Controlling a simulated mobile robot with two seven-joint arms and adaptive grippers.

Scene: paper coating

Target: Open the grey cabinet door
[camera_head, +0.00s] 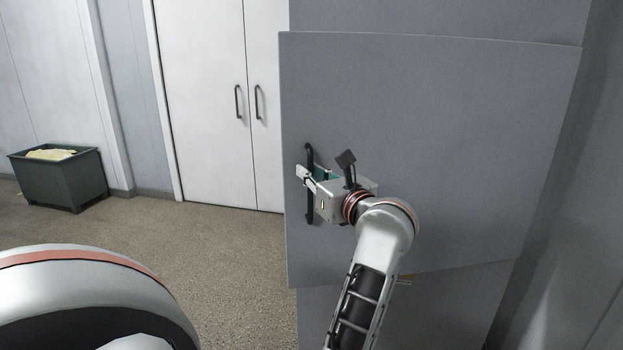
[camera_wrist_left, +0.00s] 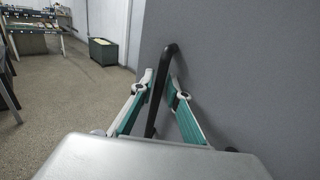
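The grey cabinet door (camera_head: 430,130) is a large flat panel at the centre right of the head view. Its left edge looks nearer to me and seems to stand slightly off the cabinet body (camera_head: 400,315); the gap itself is hidden. A dark vertical bar handle (camera_head: 309,215) is on the door's left side and also shows in the left wrist view (camera_wrist_left: 171,55). My left gripper (camera_head: 311,174) is at the handle's middle, its fingers (camera_wrist_left: 161,85) closed in on both sides of the bar. The exact contact is partly hidden. My right gripper is out of view.
White double doors (camera_head: 205,100) stand behind, left of the cabinet. A dark green bin (camera_head: 70,180) with yellow contents is on the floor at the far left. The floor (camera_head: 220,260) between them and the cabinet is clear. A grey wall is on the right.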

